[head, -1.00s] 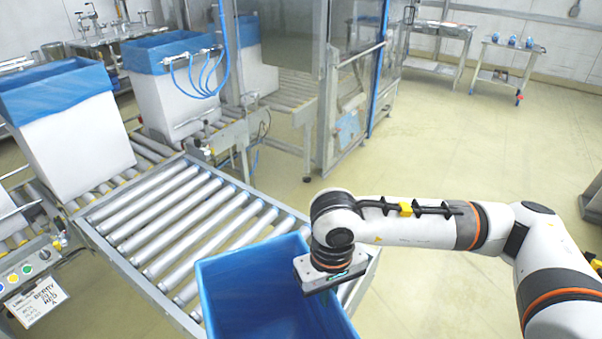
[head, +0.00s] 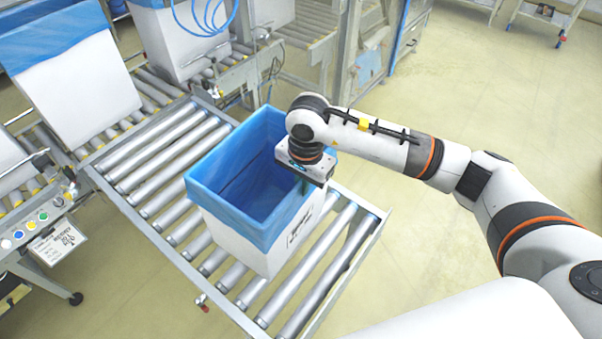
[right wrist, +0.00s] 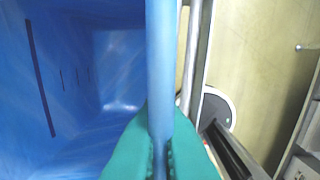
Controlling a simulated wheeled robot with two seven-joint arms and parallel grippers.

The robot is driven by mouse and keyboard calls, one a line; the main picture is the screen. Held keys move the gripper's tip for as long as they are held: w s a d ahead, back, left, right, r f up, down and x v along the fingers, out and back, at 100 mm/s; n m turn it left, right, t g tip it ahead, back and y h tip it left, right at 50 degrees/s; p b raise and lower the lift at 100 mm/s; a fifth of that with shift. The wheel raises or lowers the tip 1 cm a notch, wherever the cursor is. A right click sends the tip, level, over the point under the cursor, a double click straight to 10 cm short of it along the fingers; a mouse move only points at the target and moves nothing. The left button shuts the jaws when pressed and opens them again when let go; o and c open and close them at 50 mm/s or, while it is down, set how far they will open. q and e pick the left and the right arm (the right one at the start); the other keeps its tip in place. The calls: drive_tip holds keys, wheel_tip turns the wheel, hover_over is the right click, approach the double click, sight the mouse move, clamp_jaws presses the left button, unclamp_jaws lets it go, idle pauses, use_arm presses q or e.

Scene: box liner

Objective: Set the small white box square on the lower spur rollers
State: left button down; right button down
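The small white box (head: 296,236), with a blue liner folded over its rim (head: 234,211), is upright over the spur rollers (head: 180,150) in the head view. Its sides look roughly in line with the spur's rails; I cannot tell whether its base bears fully on the rollers. My right gripper (head: 304,184) is at the box's right-hand rim. In the right wrist view its green fingers (right wrist: 160,150) are closed on the lined wall, with the blue inside of the box to the left. My left gripper is out of view.
A larger blue-lined white box (head: 78,88) stands on the line at upper left, and another (head: 180,40) stands behind. A control panel with buttons (head: 30,232) is at far left. Bare rollers (head: 335,245) lie right of the small box.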

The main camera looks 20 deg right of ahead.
sight(301, 203)
drive_tip(key=shift+w, duration=0.25)
drive_tip(key=shift+w+f+m, duration=0.2)
drive_tip(key=shift+f+m, duration=0.15)
drive_tip(key=shift+m, duration=0.05)
wheel_tip(301, 203, down, 7)
drive_tip(key=b, duration=0.4)
drive_tip(key=shift+r, duration=0.1)
drive_tip(key=shift+f+b, duration=0.55)
drive_tip(key=shift+b, duration=0.15)
drive_tip(key=shift+r, duration=0.1)
drive_tip(key=c, duration=1.1)
unclamp_jaws()
drive_tip(key=shift+s, duration=0.15)
drive_tip(key=shift+o, duration=0.2)
